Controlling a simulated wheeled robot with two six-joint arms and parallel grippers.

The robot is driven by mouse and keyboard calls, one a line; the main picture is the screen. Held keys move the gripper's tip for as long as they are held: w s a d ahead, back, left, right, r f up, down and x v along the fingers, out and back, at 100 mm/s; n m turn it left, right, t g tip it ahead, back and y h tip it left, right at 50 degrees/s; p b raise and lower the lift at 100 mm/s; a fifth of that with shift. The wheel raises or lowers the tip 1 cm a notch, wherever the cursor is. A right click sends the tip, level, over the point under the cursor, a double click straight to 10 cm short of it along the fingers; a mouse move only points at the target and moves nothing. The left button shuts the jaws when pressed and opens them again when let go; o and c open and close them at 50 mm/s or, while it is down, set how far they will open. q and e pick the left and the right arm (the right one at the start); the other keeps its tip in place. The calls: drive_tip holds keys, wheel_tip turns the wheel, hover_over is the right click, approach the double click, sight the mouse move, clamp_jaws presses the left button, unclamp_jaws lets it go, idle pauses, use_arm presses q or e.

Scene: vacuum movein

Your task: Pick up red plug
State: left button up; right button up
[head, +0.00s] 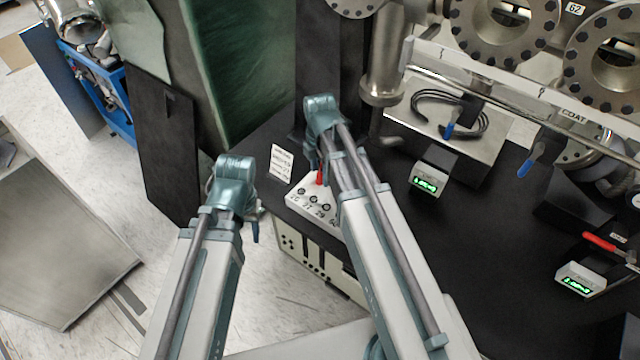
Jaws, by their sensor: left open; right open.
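The small red plug (319,178) stands upright at the back of a white panel with dark round sockets and printed numbers (297,204), near the picture's centre. My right gripper (316,164) is just above and around the top of the plug, pointing down. It is open; my wrist and arm hide much of it, and I cannot tell whether its fingers touch the plug. My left gripper (254,226) is open and empty, left of the panel and apart from it.
The panel sits on a beige box (290,242) at the black table's (470,250) left edge. A white label card (282,164) stands behind it. Steel flanges fill the upper right.

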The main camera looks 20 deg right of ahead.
wheel_tip(320, 180, down, 2)
drive_tip(key=shift+f+b, duration=0.1)
drive_tip(key=shift+b, duration=0.45)
clamp_jaws()
drive_tip(key=shift+r, duration=0.2)
